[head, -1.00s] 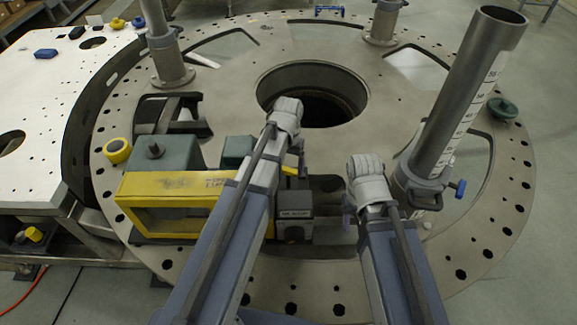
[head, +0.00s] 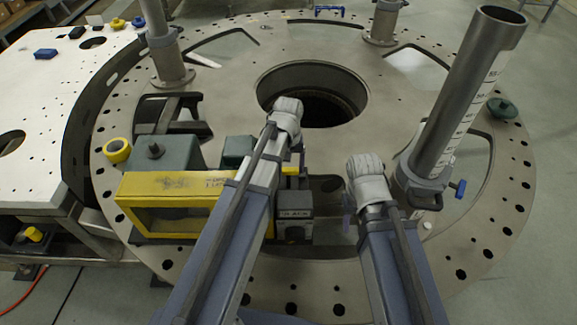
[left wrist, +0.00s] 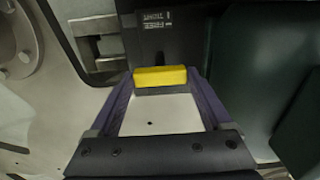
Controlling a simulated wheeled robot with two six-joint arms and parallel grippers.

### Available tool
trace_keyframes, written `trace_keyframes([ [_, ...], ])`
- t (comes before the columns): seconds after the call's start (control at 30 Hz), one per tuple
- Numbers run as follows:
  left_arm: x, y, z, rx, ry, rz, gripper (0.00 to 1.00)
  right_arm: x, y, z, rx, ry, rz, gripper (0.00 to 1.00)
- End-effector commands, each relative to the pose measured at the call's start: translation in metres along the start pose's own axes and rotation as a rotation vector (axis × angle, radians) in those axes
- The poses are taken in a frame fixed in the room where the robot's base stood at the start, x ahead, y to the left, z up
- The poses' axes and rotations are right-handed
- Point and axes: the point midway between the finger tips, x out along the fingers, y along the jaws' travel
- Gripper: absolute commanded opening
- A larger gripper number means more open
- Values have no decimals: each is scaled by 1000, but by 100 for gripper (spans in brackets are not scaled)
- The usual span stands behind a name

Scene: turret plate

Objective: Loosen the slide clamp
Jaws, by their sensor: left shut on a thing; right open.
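The slide clamp appears to be the dark block with a pale label (head: 295,212) beside the yellow-framed unit on the round plate; my left arm hides part of it. In the left wrist view a yellow lever (left wrist: 160,77) lies across between the two purple fingers of my left gripper (left wrist: 160,88), which is shut on it. In the head view a little yellow (head: 290,170) shows by that gripper (head: 298,152), whose fingertips are mostly hidden. My right gripper (head: 347,208) is open and empty above the plate, right of the block.
A yellow frame (head: 150,188) with green housings (head: 182,153) stands left of my left arm. A tall grey tube (head: 467,95) with a scale stands at the right. The plate (head: 240,85) has a large central hole (head: 312,107).

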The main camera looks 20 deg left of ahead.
Motion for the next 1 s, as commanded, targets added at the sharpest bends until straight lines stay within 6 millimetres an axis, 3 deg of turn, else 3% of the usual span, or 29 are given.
trace_keyframes([
  [0.2, 0, 0, 0, -3, -1, 0, 27, 0, 0, 0, 0, 0, 0, 50],
  [0.23, 0, 0, 0, -3, -1, 0, 84, 0, 0, 0, 0, 0, 0, 50],
  [0.37, 0, 0, 0, -2, -1, 0, 98, 0, 0, 0, 0, 0, 0, 50],
  [0.73, -3, 0, 0, -1, 0, 0, 100, -3, 0, 0, 0, 0, 0, 50],
  [1.0, -27, 0, 0, -1, 0, 0, 100, -27, 3, 2, 0, 0, 0, 50],
])
